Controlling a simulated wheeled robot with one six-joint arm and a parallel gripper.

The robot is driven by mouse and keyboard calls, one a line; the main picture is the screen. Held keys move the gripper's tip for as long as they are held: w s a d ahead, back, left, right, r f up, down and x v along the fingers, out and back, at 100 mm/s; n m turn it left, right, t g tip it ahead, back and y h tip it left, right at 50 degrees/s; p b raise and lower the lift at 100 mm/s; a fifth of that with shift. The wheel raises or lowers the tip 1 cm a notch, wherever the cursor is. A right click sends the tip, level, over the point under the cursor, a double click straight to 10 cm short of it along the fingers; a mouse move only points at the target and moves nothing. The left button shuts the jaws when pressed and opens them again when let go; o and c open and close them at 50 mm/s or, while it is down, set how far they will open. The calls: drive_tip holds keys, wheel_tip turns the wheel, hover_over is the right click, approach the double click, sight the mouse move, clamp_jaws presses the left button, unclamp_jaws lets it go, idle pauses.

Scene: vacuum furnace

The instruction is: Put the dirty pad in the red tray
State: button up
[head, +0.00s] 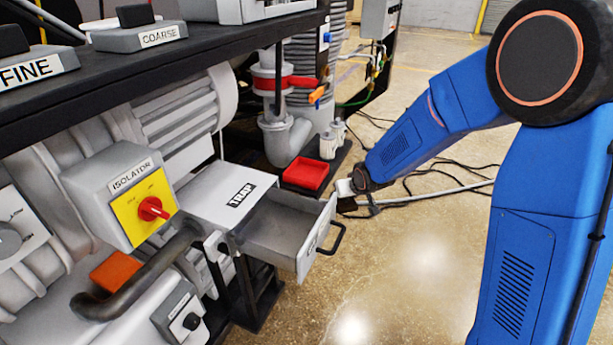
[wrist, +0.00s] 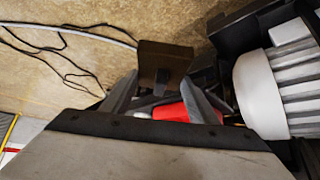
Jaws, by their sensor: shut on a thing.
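The dirty pad (wrist: 165,60), a dark brown square with a small dark tab, sits between the fingertips of my gripper (wrist: 162,86) in the wrist view. My gripper is shut on it. In the head view my gripper (head: 347,194) is just right of the red tray, behind the open drawer's front; the pad cannot be made out there. The red tray (head: 305,173) is a shallow square tray on the dark base behind the drawer, and looks empty. A red surface (wrist: 172,112), probably the tray, shows partly behind the fingers in the wrist view.
The trap drawer (head: 285,228) is pulled out, with a dark handle (head: 332,240) at its front. White fittings (head: 330,142) and a ribbed column stand behind the tray. An orange block (head: 116,271) lies by the isolator box (head: 122,195). Cables cross the open floor at right.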

drive_tip(key=s+a+r+n, duration=0.1)
drive_tip(key=s+a+r, duration=0.3)
drive_tip(key=a+r, duration=0.2)
approach(304, 170)
drive_tip(key=shift+w+a+y, duration=0.15)
drive_tip(key=shift+w+a, duration=0.05)
drive_tip(key=shift+w, duration=0.4)
drive_tip(key=shift+w+a+y, duration=0.15)
drive_tip(key=shift+w+a, duration=0.05)
drive_tip(key=shift+w, duration=0.35)
drive_tip(key=shift+w+f, duration=0.1)
drive_tip(key=shift+f, duration=1.65)
drive_tip(key=shift+f, duration=0.15)
drive_tip(key=o, duration=1.2)
drive_tip(key=shift+o, duration=0.2)
drive_tip(key=v, duration=1.2)
drive_tip(key=shift+r, duration=0.25)
